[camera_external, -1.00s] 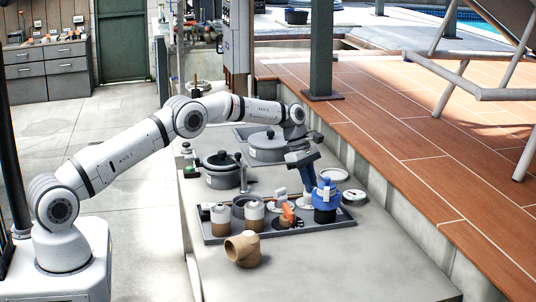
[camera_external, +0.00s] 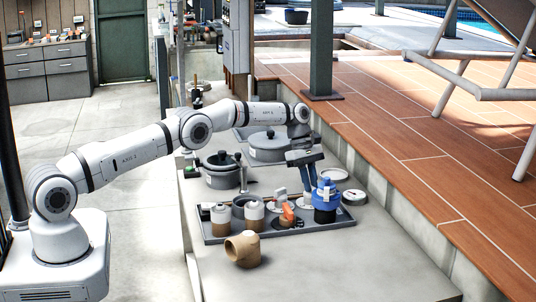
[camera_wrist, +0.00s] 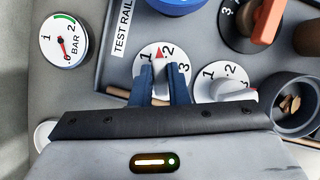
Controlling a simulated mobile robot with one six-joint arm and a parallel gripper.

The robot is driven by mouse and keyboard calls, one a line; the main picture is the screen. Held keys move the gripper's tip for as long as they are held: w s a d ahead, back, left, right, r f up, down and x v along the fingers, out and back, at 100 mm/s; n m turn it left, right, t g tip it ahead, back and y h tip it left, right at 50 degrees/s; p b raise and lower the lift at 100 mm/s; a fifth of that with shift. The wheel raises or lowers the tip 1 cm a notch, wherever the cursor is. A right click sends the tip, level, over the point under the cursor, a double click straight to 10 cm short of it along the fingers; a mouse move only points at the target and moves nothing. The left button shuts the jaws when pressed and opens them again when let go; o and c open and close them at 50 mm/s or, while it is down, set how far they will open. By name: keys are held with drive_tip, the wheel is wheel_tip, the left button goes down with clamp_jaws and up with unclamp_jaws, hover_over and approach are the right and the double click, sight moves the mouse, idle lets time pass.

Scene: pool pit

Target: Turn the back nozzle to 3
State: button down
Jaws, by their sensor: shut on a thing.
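The back nozzle's dial (camera_wrist: 150,50) is a white disc marked 1, 2 and 3 in the wrist view. A red pointer (camera_wrist: 159,54) shows between 1 and 2, close to the 2. My gripper (camera_wrist: 161,72) has its two blue fingers down over this dial, shut on the nozzle; the nozzle's body is mostly hidden between and behind them. In the external view my gripper (camera_external: 307,190) reaches down behind the blue-capped fitting (camera_external: 325,203), which hides part of the contact.
A white-handled nozzle (camera_wrist: 235,95) stands close right of my fingers, an orange-handled one (camera_wrist: 267,20) farther off. A round gauge (camera_wrist: 66,42) lies left. A grey cup (camera_wrist: 298,90) is at right. Pots (camera_external: 222,172) stand left of my gripper; a tan elbow (camera_external: 243,249) is in front.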

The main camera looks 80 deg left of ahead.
drive_tip(key=c, duration=1.7)
unclamp_jaws()
drive_tip(key=shift+s+f, duration=0.2)
drive_tip(key=shift+f, duration=0.25)
drive_tip(key=shift+c, duration=0.2)
drive_tip(key=o, duration=0.3)
drive_tip(key=shift+s+r, duration=0.1)
drive_tip(key=shift+o, duration=0.2)
drive_tip(key=shift+w+a+r, duration=0.25)
drive_tip(key=shift+w+r, duration=0.05)
drive_tip(key=shift+r, duration=0.1)
drive_tip(key=v, duration=0.7)
drive_tip(key=shift+s+r, duration=0.15)
drive_tip(key=shift+r, duration=0.1)
drive_tip(key=shift+d, duration=0.1)
